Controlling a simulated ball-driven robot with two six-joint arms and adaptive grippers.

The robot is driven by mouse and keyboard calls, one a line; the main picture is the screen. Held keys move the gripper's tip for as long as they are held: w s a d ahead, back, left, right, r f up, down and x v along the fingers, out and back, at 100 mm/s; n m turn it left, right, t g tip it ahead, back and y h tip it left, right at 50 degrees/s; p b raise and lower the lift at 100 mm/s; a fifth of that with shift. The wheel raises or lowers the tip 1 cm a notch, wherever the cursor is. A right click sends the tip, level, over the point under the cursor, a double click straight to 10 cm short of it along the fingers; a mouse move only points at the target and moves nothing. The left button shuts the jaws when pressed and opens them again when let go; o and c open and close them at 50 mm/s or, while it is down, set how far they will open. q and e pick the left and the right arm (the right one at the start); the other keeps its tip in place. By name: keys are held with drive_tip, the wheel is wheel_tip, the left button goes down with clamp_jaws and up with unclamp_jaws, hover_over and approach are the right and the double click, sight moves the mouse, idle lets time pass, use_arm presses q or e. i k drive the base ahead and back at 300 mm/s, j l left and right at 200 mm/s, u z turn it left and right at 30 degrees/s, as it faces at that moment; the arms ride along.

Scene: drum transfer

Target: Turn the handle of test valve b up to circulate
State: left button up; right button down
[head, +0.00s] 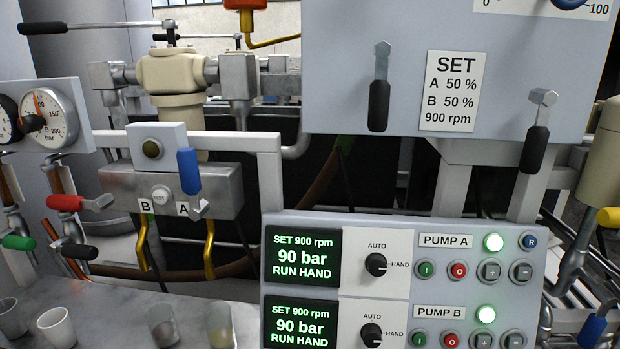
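A grey metal valve block (115,182) carries the labels B (145,206) and A (182,208). A lever with a red handle (65,203) lies about level, pointing left from the block's left side near label B. A lever with a blue handle (188,171) stands upright at the block's right side near label A. I cannot read which handle is named test valve b, and no "circulate" mark is legible. Yellow bent pipes (209,250) hang below the block. Neither of my grippers is in view.
Cups, including a white one (56,328), stand on the grey bench (105,306) below. Green (18,242) and black (78,250) handles are at left. The pump panel (420,222) shows 90 bar, RUN HAND. Black-gripped levers (379,105) hang from the upper cabinet.

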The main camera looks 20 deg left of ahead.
sight(54, 202)
drive_tip(key=u, duration=1.85)
